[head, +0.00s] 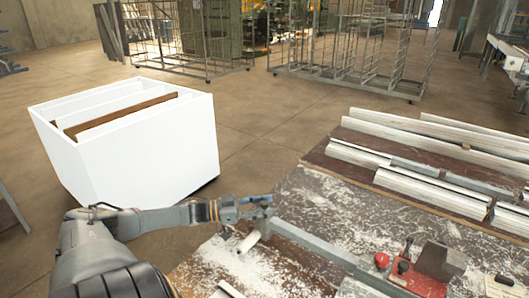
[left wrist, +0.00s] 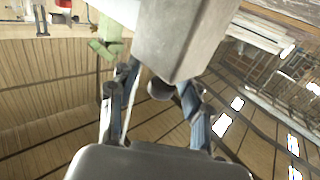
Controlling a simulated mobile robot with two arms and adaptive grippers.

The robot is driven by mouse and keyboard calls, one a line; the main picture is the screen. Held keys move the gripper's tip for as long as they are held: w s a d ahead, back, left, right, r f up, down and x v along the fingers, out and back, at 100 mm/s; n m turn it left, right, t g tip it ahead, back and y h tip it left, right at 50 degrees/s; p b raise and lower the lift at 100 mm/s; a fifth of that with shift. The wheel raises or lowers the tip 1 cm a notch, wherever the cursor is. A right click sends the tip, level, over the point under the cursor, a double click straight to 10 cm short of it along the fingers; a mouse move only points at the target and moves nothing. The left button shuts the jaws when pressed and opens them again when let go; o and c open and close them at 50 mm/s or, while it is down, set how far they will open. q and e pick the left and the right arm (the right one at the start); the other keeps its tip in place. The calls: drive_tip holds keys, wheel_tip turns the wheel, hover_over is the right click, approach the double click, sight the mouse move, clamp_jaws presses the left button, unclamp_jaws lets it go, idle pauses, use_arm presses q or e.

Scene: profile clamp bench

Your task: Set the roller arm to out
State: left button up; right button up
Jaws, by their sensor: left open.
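A long grey metal bar (head: 312,243), which looks like the roller arm, runs slantwise over the bench from a red-knobbed fixture to near my left gripper. A short pale cylinder (head: 249,242), perhaps its roller, shows just below the bar's near-left end. My left gripper (head: 250,209) is open at that end, over the bench's left edge. In the left wrist view, a grey square-ended bar (left wrist: 178,45) fills the top middle, in front of my open fingers (left wrist: 152,112). Whether it lies between the fingertips or touches them, I cannot tell. My right gripper is out of view.
A red clamp (head: 415,281) with a red knob (head: 381,260) stands at the bench's front right. Pale profiles (head: 432,190) lie along the back. White shavings cover the benchtop (head: 310,204). A white bin (head: 150,150) stands on the floor at left.

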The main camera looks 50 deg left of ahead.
use_arm(q)
drive_tip(key=v, duration=1.2)
idle(0.5)
